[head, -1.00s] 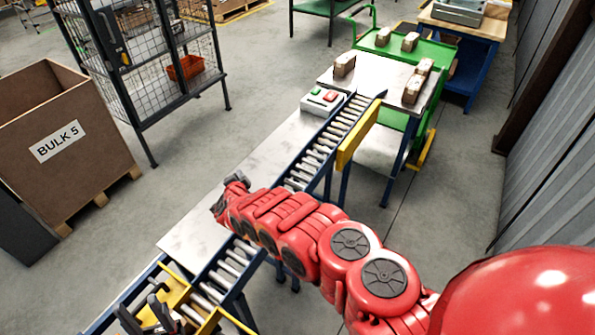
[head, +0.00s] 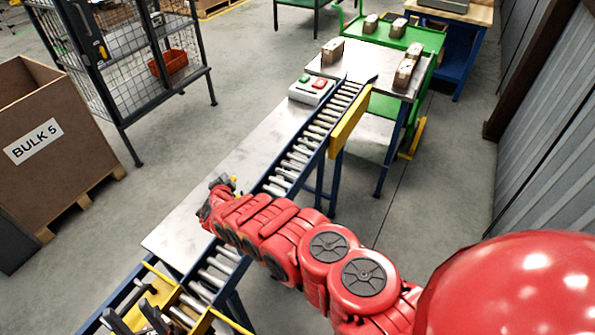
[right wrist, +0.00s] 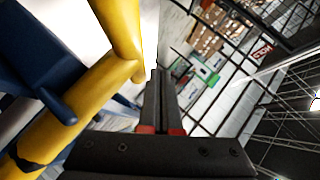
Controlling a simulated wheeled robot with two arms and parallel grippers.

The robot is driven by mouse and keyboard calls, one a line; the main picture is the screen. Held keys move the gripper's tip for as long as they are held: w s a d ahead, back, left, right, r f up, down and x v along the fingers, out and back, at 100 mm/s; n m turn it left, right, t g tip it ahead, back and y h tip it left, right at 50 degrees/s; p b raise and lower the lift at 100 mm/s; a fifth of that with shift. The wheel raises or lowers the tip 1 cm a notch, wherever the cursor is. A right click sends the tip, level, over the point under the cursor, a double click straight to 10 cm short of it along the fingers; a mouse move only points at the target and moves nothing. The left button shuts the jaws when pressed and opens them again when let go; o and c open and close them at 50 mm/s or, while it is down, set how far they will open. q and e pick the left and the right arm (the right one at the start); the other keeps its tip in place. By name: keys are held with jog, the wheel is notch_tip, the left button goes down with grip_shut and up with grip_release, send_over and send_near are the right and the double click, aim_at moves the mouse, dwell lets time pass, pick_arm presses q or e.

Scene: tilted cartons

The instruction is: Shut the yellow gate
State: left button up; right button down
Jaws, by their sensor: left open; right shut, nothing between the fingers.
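A flat yellow panel (head: 350,122) stands along the right side of the roller conveyor, roughly parallel to it. Yellow bars (head: 158,273) also cross the conveyor's near end at the lower left. I cannot tell for sure which is the gate. My right gripper (head: 222,184) is over the conveyor's left side, its fingers mostly hidden by my red arm. In the right wrist view my right gripper (right wrist: 162,105) is shut and empty, and a thick yellow bar (right wrist: 95,85) lies close to its left. My left gripper (head: 135,318) is open at the lower left, by the yellow bars.
The roller conveyor (head: 300,152) runs from lower left to upper right beside a grey table (head: 225,170). A button box (head: 311,90) sits at the table's far end. Cartons stand on the far table (head: 372,72). A bin marked BULK 5 (head: 75,165) and a mesh cage (head: 115,65) stand left.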

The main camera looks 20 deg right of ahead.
dwell(0.4)
jog(key=shift+s+a+r+p, duration=0.2)
jog(key=shift+s+r+p, duration=0.1)
jog(key=shift+s, duration=0.1)
jog(key=v, duration=0.4)
jog(key=shift+s+p, duration=0.2)
jog(key=shift+p, duration=0.15)
jog(key=p+v, duration=0.9)
jog(key=v, duration=0.3)
